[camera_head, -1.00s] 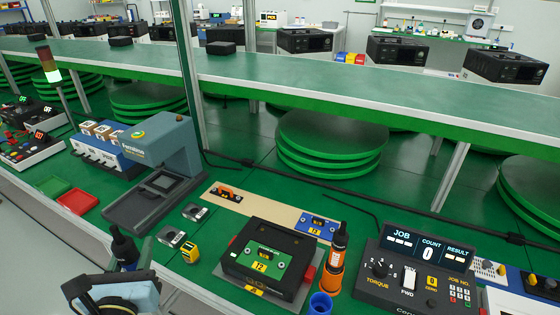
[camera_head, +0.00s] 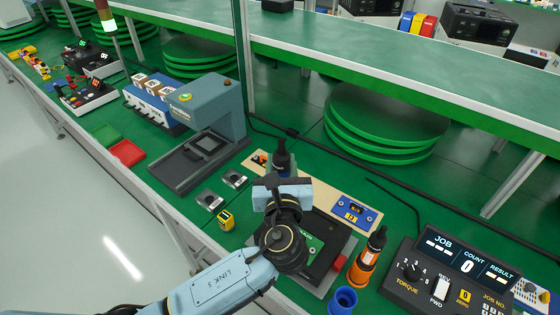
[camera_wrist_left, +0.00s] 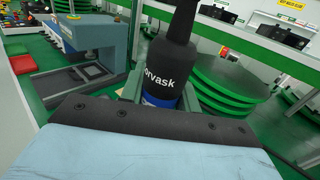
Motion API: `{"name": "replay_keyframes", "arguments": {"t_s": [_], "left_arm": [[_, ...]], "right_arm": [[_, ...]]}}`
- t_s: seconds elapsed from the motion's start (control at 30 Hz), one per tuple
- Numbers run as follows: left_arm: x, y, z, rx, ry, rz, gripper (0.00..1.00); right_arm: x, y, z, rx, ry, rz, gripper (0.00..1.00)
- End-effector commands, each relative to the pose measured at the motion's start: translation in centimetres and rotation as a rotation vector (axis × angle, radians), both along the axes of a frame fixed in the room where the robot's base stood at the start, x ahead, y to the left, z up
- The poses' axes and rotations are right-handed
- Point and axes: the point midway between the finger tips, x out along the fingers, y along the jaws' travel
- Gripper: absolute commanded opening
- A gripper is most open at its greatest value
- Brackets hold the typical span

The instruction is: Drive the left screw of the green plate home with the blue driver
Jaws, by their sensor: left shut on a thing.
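My left gripper (camera_head: 282,176) is shut on the blue driver (camera_head: 281,156), a black tool with a blue band that shows in the left wrist view (camera_wrist_left: 167,62). It holds the driver roughly upright near the far left side of the black fixture (camera_head: 328,226). The green plate (camera_head: 315,247) lies in this fixture, mostly hidden behind my left wrist in the head view. The left screw and the driver's tip are hidden, so I cannot tell whether they touch. My right gripper is in neither view.
An orange driver (camera_head: 367,260) stands right of the fixture, beside an empty blue holder (camera_head: 343,300). The torque controller (camera_head: 450,275) shows count 0. A tan board (camera_head: 325,189) with a blue plate (camera_head: 352,211) lies behind. A grey press (camera_head: 210,110) stands left.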

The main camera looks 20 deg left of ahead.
Motion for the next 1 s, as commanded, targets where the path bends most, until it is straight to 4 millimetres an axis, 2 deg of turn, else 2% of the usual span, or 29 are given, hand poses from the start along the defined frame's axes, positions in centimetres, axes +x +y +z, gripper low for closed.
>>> {"name": "replay_keyframes", "arguments": {"t_s": [0.57, 0.8, 1.0], "left_arm": [[0.0, 0.1, -4.2, -0.001, -0.001, -0.001, 0.0], [0.0, 0.1, -5.6, 0.0, -0.002, -0.002, 0.0], [0.0, 0.0, -5.8, 0.0, -0.002, -0.002, 0.0]], "right_arm": [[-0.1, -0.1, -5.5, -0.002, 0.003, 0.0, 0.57], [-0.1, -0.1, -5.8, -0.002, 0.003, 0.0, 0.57], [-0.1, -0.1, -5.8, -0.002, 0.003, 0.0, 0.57]]}}
